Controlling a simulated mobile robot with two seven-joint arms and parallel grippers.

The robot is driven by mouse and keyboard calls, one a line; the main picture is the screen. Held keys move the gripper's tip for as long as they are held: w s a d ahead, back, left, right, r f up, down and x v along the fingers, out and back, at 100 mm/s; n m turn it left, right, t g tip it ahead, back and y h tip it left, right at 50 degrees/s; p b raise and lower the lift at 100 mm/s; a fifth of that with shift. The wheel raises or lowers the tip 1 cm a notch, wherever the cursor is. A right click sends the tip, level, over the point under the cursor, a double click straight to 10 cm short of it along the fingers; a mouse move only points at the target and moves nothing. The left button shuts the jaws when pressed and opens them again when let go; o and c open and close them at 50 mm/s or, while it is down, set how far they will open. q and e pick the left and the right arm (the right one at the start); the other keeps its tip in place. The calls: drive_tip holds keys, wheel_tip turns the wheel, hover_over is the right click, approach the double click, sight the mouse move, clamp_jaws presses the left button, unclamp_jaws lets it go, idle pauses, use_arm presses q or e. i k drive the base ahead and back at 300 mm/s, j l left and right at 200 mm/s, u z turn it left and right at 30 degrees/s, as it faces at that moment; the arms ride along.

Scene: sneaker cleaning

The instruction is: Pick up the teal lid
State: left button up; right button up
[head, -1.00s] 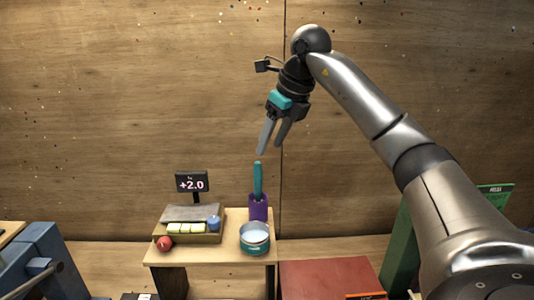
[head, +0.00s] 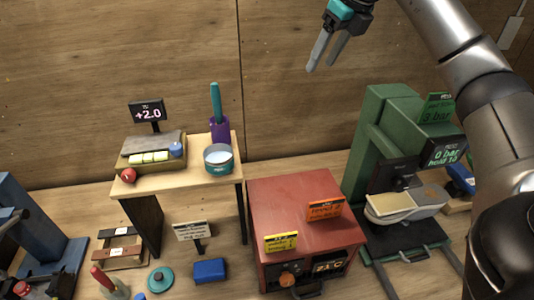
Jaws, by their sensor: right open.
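The teal lid (head: 160,279) is a small round disc with a knob on top. It lies low on the wooden surface in front of the small table, at the bottom left of the head view. A teal round tin (head: 218,160) with a pale top surface stands on the small table above it. My right gripper (head: 324,62) is open and empty, high up against the wooden wall, far above and to the right of the lid. My left gripper is not in view.
A blue block (head: 210,270) lies right of the lid, and a red-handled item (head: 103,280) stands left of it. A small sign (head: 191,231) stands behind. A red box (head: 303,215) and a green press (head: 378,130) stand to the right.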

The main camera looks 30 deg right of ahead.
sight(161, 279)
drive_tip(key=z, duration=0.7)
drive_tip(key=u, duration=0.95)
drive_tip(key=k+j, duration=0.35)
drive_tip(key=k, duration=0.1)
